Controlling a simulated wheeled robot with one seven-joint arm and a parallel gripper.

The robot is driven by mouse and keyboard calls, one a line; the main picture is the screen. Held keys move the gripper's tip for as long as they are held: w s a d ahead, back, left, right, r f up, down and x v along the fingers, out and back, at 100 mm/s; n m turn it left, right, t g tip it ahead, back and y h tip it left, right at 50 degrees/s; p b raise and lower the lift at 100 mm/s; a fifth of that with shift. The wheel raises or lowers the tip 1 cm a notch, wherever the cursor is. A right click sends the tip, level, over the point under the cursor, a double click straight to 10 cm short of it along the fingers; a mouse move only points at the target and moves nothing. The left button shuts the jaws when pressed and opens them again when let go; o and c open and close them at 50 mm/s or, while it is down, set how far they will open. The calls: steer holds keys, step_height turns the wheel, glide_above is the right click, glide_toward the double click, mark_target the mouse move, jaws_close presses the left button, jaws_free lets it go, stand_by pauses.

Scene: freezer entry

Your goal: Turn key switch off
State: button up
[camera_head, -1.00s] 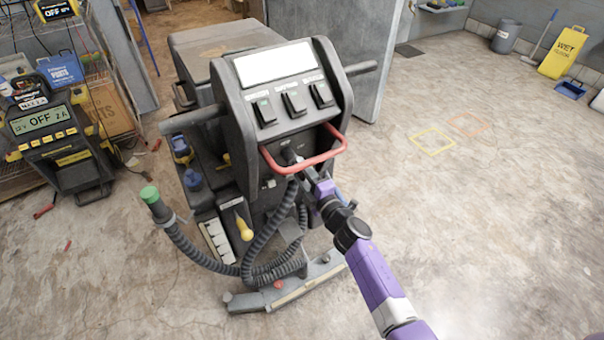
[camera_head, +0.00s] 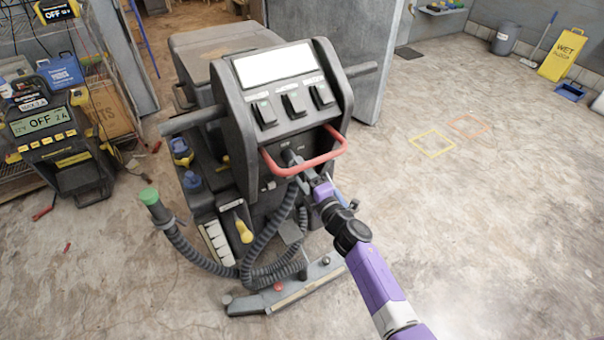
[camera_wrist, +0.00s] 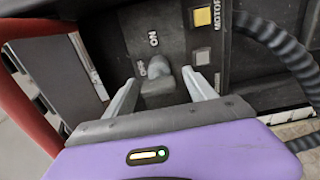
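The key switch (camera_wrist: 158,80) is a small grey key on the dark front panel of the floor scrubber (camera_head: 225,135). "ON" and "OFF" labels are printed beside it in the wrist view. Which label the key points to is hard to tell. In the head view the key (camera_head: 290,157) sits just behind the red handle bar. My gripper (camera_wrist: 159,78) is open, with one finger on each side of the key and visible gaps between. In the head view my gripper (camera_head: 308,176) reaches in at the red bar from the lower right.
The red handle bar (camera_head: 312,163) arches close around my gripper, and also shows at the left of the wrist view (camera_wrist: 22,112). A yellow motor button (camera_wrist: 202,17) and a ribbed hose (camera_wrist: 275,40) lie to the right. Open floor (camera_head: 480,230) is at the right.

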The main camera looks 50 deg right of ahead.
steer(key=v, duration=0.7)
steer(key=shift+s, duration=0.4)
steer(key=shift+a, duration=0.2)
steer(key=s+a+r+m+y, duration=0.25)
steer(key=s+a+m, duration=0.35)
steer(key=s+a, duration=0.95)
steer(key=s+a+r+m+g+y, duration=0.1)
steer(key=s+a+r+m, duration=0.2)
steer(key=s, duration=0.5)
steer(key=s+a+r+m+g+y, duration=0.1)
steer(key=s+a+r+m, duration=0.3)
steer(key=s+r+m, duration=0.2)
steer(key=shift+s+r+g, duration=0.3)
steer(key=shift+s+r, duration=0.3)
steer(key=shift+s, duration=0.55)
steer(key=shift+y, duration=0.25)
